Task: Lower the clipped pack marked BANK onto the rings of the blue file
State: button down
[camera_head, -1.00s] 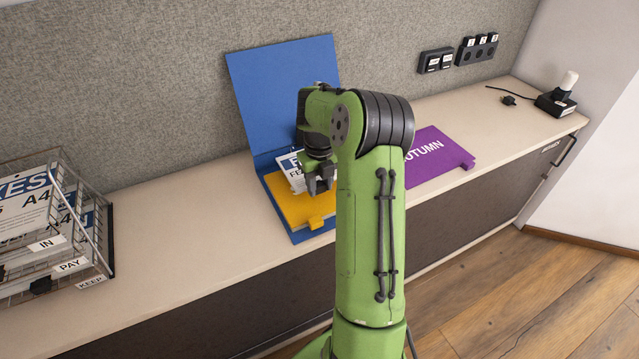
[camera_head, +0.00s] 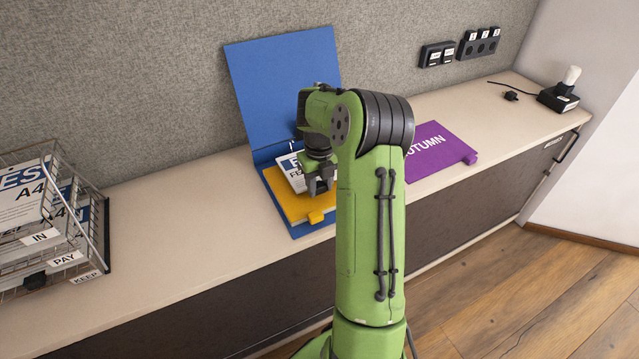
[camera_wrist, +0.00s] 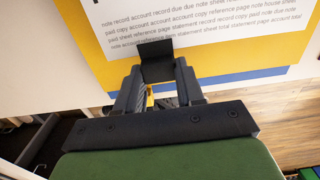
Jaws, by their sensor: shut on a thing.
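The blue file (camera_head: 283,85) lies open on the counter, its cover standing up against the wall. A yellow sheet with a tab (camera_head: 297,208) lies in it. My gripper (camera_head: 320,186) is at the pack's near edge. In the wrist view, my gripper (camera_wrist: 158,88) is shut on the black clip (camera_wrist: 155,62) of the printed white pack (camera_wrist: 210,22). The rings are hidden, and I cannot tell whether the pack touches the yellow sheet.
A purple AUTUMN folder (camera_head: 436,150) lies right of the file. A wire tray rack (camera_head: 102,225) with papers, labelled IN, PAY and KEEP, stands at the left. Sockets (camera_head: 479,44) are on the wall, and a black charger (camera_head: 558,97) is at the far right. The counter between rack and file is clear.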

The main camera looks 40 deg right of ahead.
jog(key=shift+f+b, duration=0.75)
jog(key=shift+f, duration=0.15)
jog(key=c, duration=0.6)
grip_release()
notch_tip(320, 180, up, 16)
jog(key=p, duration=0.5)
jog(key=shift+f+p, duration=0.1)
jog(key=shift+p, duration=0.25)
